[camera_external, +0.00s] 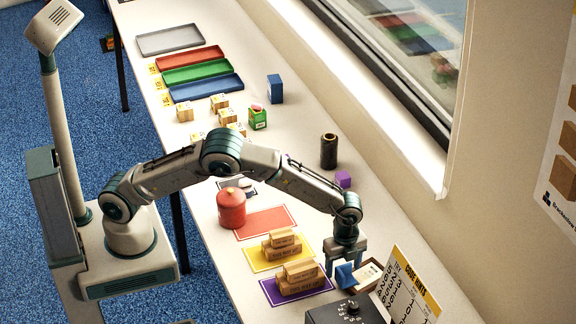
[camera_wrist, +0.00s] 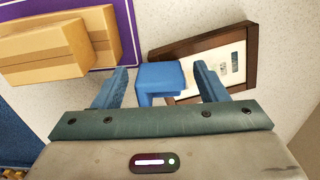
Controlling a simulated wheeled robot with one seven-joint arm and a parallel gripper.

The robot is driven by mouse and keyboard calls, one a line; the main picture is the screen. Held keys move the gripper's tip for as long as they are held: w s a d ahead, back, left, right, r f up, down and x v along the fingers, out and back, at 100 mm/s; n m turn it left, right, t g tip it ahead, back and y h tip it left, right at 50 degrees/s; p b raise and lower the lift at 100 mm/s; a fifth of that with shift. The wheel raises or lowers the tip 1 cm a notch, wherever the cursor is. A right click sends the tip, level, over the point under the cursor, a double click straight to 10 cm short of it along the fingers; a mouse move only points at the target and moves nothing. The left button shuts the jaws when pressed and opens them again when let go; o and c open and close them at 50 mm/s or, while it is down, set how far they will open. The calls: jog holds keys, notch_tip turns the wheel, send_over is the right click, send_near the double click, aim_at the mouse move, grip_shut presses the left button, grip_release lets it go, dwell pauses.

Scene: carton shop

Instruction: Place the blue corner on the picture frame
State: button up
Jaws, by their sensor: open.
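The blue corner (camera_wrist: 160,80) is between the open fingers of my gripper (camera_wrist: 157,88) in the wrist view, with a small gap at each side. In the external view it shows as a blue piece (camera_external: 345,275) just below my gripper (camera_external: 346,262). The picture frame (camera_wrist: 247,50) has a dark brown border and a pale picture, and lies flat beside the corner. The corner overlaps the near left part of the frame in the wrist view; I cannot tell whether it touches it. The frame also shows in the external view (camera_external: 374,283), partly hidden by the corner.
A purple mat (camera_external: 268,293) with stacked cartons (camera_external: 300,279) lies left of the gripper. A yellow mat with cartons (camera_external: 282,244) and a red canister (camera_external: 231,208) stand farther back. A dark box (camera_external: 345,311) and a sign (camera_external: 412,288) stand close in front.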

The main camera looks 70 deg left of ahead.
notch_tip(320, 180, up, 11)
jog(key=b, duration=0.2)
jog(key=s+a+r+n, duration=0.3)
jog(key=a+r+n, duration=0.1)
jog(key=a+r, duration=0.5)
jog(key=s+a+r+n+t, duration=0.1)
jog(key=s+a+r+n, duration=0.1)
jog(key=s+a+n, duration=0.5)
jog(key=s+a+r+n+t, duration=0.1)
jog(key=s+a+r+n, duration=0.1)
jog(key=s+a, duration=0.8)
jog(key=s+a+f+n, duration=0.1)
jog(key=s+a+n, duration=0.1)
jog(key=s, duration=0.3)
jog(key=s+a+f+n+t, duration=0.1)
jog(key=s+a+f+n, duration=0.1)
jog(key=s, duration=0.3)
jog(key=shift+f+n, duration=0.3)
jog(key=shift+n, duration=0.3)
jog(key=shift+s+d, duration=0.1)
